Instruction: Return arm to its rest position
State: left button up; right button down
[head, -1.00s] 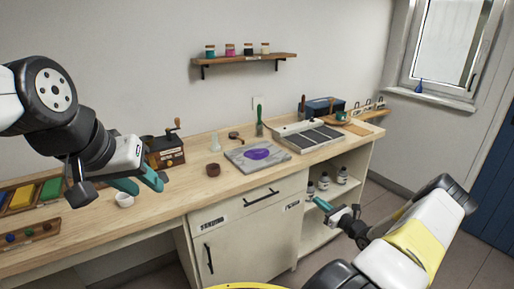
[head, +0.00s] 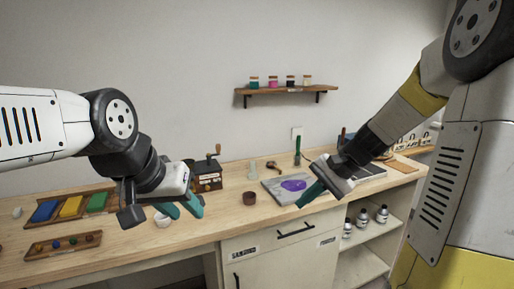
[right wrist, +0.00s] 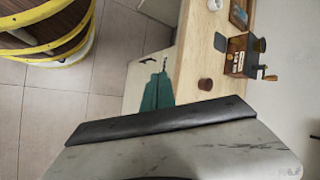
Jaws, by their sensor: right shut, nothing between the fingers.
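My left gripper (head: 190,212) hangs above the front of the workbench (head: 130,246) at the left, near a small white cup (head: 162,219). Its teal fingers are apart and nothing shows between them. My right gripper (head: 308,196) is at the front of the bench, in front of the grey slab with a purple patch (head: 272,186), and covers part of it. Its teal fingers also show in the right wrist view (right wrist: 156,92), together and empty. My right arm comes down from the upper right and hides part of the bench's right end.
A wooden coffee grinder (head: 207,178) and a brown bowl (head: 249,198) stand on the bench. Trays with coloured blocks (head: 70,207) lie at the left. A wall shelf (head: 287,91) holds several jars. Open floor (right wrist: 85,75) shows in the right wrist view.

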jog(key=s+r+n+t+h, duration=0.2)
jog(key=s+r+n, duration=0.2)
jog(key=s, duration=0.4)
jog(key=s+d+r+n+t+h, duration=0.1)
jog(key=s+r+n+t+h, duration=0.1)
jog(key=s, duration=0.6)
jog(key=shift+s+d+r+n+h, duration=0.2)
jog(key=shift+r+n+h, duration=0.3)
jog(key=shift+r+n, duration=0.6)
jog(key=shift+r, duration=0.1)
